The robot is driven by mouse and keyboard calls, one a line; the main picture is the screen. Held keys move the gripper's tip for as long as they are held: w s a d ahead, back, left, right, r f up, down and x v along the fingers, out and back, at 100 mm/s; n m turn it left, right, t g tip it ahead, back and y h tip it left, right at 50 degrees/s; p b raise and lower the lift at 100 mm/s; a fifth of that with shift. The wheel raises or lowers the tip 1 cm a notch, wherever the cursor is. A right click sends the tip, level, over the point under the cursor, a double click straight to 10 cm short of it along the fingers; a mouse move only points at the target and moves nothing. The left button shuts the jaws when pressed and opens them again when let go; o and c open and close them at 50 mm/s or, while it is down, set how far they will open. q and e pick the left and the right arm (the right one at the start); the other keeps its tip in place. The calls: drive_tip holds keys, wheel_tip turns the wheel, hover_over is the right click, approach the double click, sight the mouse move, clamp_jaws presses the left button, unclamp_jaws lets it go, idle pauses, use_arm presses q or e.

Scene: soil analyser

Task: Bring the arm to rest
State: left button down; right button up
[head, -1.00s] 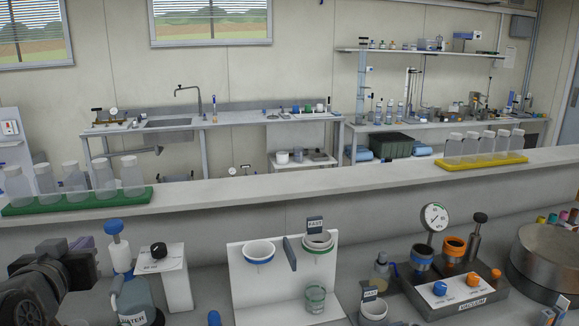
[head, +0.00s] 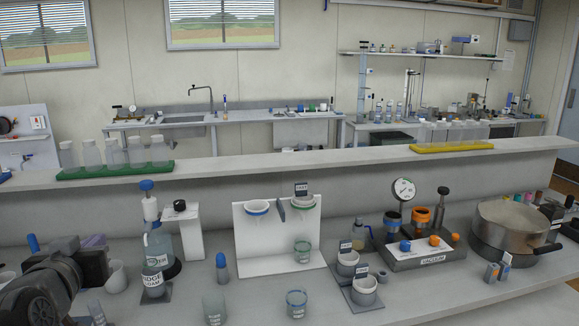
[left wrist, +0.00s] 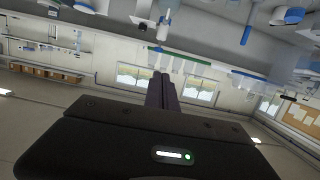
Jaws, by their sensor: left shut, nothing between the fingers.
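My left arm comes in at the lower left of the head view. Its dark gripper (head: 97,246) is shut and empty, held over the left end of the near bench (head: 190,300). In the left wrist view the two fingers (left wrist: 162,92) lie together with nothing between them, pointing away from the bench items. The room appears tilted in that view. My right arm and gripper are in neither view.
Close to my left gripper stand a wash bottle (head: 157,247) and a white cup (head: 116,277). Farther right are a white stand (head: 250,270) with funnels, glass beakers (head: 296,303), a vacuum unit (head: 425,253) and a metal pot (head: 508,225). A raised shelf runs behind.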

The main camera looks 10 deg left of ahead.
use_arm(q)
drive_tip(key=w+d+f+n+g+h, duration=0.1)
drive_tip(key=w+f, duration=0.2)
drive_tip(key=f, duration=0.5)
drive_tip(key=w+d+f+g+h, duration=0.1)
drive_tip(key=w+d+f, duration=0.15)
drive_tip(key=f, duration=0.55)
drive_tip(key=d+f+g+h, duration=0.2)
drive_tip(key=d+f, duration=0.4)
drive_tip(key=f, duration=0.5)
drive_tip(key=d+f+g+h, duration=0.2)
drive_tip(key=d+f, duration=0.3)
drive_tip(key=f, duration=0.6)
drive_tip(key=s+d+f+m+g+h, duration=0.1)
drive_tip(key=s+d+f+g, duration=0.3)
drive_tip(key=s+d+f, duration=0.5)
drive_tip(key=s+d+f+m+g+h, duration=0.2)
drive_tip(key=s+d+f+g, duration=0.2)
drive_tip(key=s+d+f, duration=0.5)
drive_tip(key=s+f, duration=0.3)
drive_tip(key=s, duration=0.2)
drive_tip(key=shift+s+d+f, duration=0.25)
drive_tip(key=shift+d, duration=0.05)
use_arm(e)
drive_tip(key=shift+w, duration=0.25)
